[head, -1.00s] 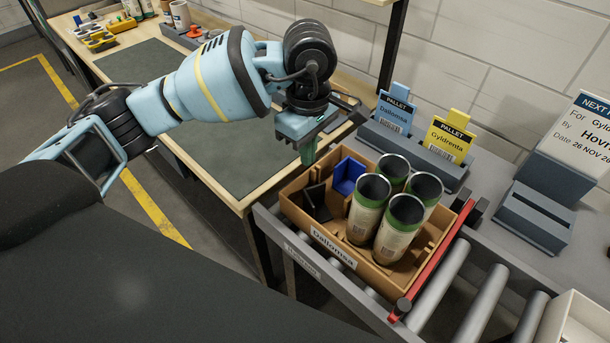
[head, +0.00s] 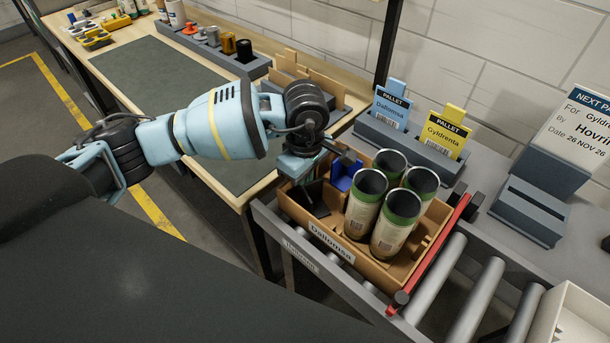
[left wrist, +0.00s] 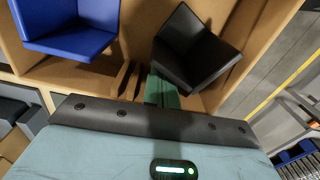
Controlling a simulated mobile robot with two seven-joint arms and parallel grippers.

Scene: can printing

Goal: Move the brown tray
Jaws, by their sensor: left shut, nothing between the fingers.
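The brown tray (head: 369,271), labelled Dallomsa, sits on the roller conveyor against a red bar. It holds several green-topped cans (head: 366,205), a blue block (head: 345,175) and a black block (head: 318,198). My left gripper (head: 304,178) is at the tray's left end, over or at its wall; its fingertips are mostly hidden in the head view. In the left wrist view the green fingers (left wrist: 161,92) are shut together with nothing between them, beside the black block (left wrist: 195,48); the blue block (left wrist: 68,30) is to the left. I cannot tell whether they touch the tray. My right gripper is not in view.
A red bar (head: 436,250) crosses the conveyor right of the tray, with bare rollers (head: 478,290) beyond. Pallet card holders (head: 405,143) stand behind. A workbench with a dark mat (head: 190,110) is to the left. A white bin (head: 578,320) is at lower right.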

